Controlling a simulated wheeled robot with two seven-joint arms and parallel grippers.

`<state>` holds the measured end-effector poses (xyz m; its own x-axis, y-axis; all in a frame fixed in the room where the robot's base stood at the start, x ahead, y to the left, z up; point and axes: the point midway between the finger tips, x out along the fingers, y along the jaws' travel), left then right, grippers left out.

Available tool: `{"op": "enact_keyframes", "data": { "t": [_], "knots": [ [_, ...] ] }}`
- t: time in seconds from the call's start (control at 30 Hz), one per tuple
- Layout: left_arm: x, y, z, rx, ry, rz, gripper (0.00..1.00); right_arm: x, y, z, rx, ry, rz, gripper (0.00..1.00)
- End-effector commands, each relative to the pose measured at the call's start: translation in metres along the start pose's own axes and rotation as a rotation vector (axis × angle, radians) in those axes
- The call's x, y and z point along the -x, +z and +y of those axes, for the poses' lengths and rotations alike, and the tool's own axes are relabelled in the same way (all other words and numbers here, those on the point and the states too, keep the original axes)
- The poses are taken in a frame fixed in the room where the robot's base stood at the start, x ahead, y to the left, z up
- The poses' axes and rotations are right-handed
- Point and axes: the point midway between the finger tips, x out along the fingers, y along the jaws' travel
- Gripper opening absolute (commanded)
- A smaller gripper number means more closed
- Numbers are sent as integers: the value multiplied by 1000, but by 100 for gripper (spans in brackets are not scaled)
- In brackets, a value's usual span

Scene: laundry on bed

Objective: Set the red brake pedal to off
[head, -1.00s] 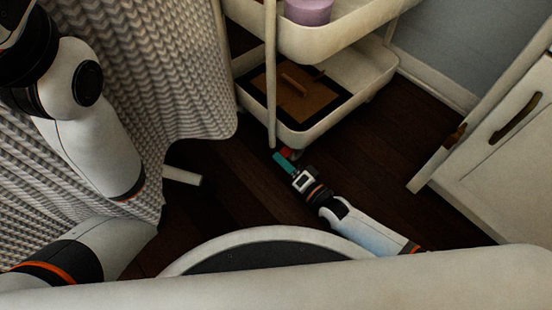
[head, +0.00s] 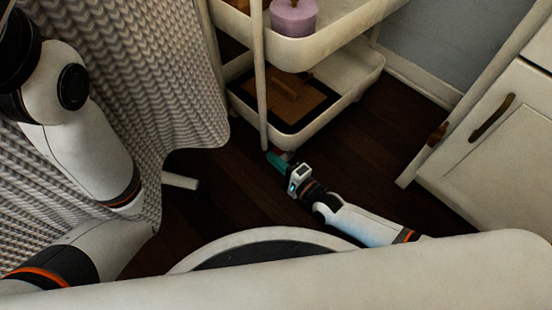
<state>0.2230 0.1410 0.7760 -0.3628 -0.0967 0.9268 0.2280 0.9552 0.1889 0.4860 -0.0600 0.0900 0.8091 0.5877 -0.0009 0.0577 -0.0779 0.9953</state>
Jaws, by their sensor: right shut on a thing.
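The white cart (head: 318,128) stands on the dark floor at upper middle. A small bit of the red brake pedal (head: 285,154) shows low at the cart's near corner, by a wheel. My right gripper (head: 276,160), with teal fingers, reaches in low from the right and is shut on the pedal at this corner. The fingers and the cart's lower tray hide most of the pedal, so its exact tilt cannot be told. My left gripper is out of view; only my left arm shows at the left.
The lower tray holds a brown board (head: 287,98) with a dark border. A purple candle (head: 294,17) stands on the tray above. A patterned bed cover (head: 185,85) hangs at left, and a white cabinet (head: 490,150) stands at right. Floor between them is open.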

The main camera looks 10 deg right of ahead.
Motion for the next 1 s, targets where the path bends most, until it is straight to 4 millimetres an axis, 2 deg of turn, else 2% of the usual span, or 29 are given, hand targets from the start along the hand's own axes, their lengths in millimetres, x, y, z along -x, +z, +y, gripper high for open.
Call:
{"op": "enact_keyframes", "data": {
  "t": [0.3, 0.33, 0.43, 0.73, 0.87, 1.0],
  "knots": [
    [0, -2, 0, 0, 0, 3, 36, 0, 0, 0, -17, 0, 0, 0],
    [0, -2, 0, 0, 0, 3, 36, 0, 0, 0, -17, 0, 0, 10],
    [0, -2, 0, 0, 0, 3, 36, 0, 0, 0, -16, 0, 0, 27],
    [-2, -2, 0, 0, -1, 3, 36, 3, 0, 1, -15, -2, 0, 27],
    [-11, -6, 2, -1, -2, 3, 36, 19, 0, 3, -14, -4, 0, 27],
    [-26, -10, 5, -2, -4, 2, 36, 48, 0, 4, -14, -6, 0, 27]
  ]
}}
